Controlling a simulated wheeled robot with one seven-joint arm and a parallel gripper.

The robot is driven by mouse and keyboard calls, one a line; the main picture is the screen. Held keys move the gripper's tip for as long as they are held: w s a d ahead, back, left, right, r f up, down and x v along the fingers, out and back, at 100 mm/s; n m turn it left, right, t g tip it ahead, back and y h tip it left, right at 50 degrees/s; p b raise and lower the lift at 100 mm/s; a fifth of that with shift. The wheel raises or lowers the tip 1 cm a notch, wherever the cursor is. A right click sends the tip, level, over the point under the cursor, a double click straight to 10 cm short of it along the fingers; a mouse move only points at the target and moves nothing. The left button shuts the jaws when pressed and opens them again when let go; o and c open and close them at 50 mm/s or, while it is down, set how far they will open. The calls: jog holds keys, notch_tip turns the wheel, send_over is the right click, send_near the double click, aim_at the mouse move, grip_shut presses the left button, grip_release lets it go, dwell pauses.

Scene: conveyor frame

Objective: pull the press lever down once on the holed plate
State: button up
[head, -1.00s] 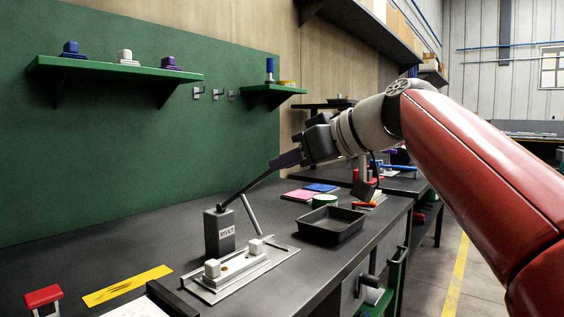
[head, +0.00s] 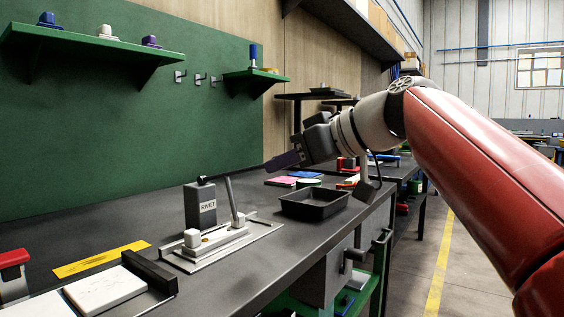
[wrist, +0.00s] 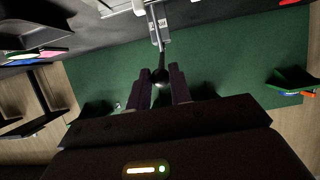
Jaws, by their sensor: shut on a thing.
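The grey press (head: 200,205) marked RIVET stands on the bench behind the holed plate (head: 222,240), a light plate with two white blocks. A grey rod (head: 233,202) leans up beside the press. My gripper (head: 270,163) is above and right of the press in the head view. In the wrist view, the black ball end of the press lever (wrist: 160,76) sits between the fingertips of my gripper (wrist: 161,84), which is shut on it.
A black tray (head: 314,204) stands right of the plate. A dark bar (head: 150,271) and a white panel (head: 104,289) lie in front left, beside a yellow strip (head: 101,260). A red-topped block (head: 13,268) is at the left edge. Green shelves (head: 95,45) hang behind.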

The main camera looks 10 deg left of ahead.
jog(key=f+b, duration=0.1)
jog(key=f, duration=0.1)
jog(key=shift+s+d+f+b, duration=0.15)
jog(key=shift+d+f+b, duration=0.15)
jog(key=shift+f+b, duration=0.1)
jog(key=r+p, duration=0.2)
jog(key=a+r+p, duration=0.1)
jog(key=r+p, duration=0.2)
jog(key=w+a+r+p, duration=0.1)
jog(key=r+p, duration=0.1)
jog(key=shift+a+r+p, duration=0.1)
jog(key=shift+r+p, duration=0.2)
jog(key=shift+p, duration=0.05)
jog(key=shift+a, duration=0.1)
jog(key=shift+r, duration=0.15)
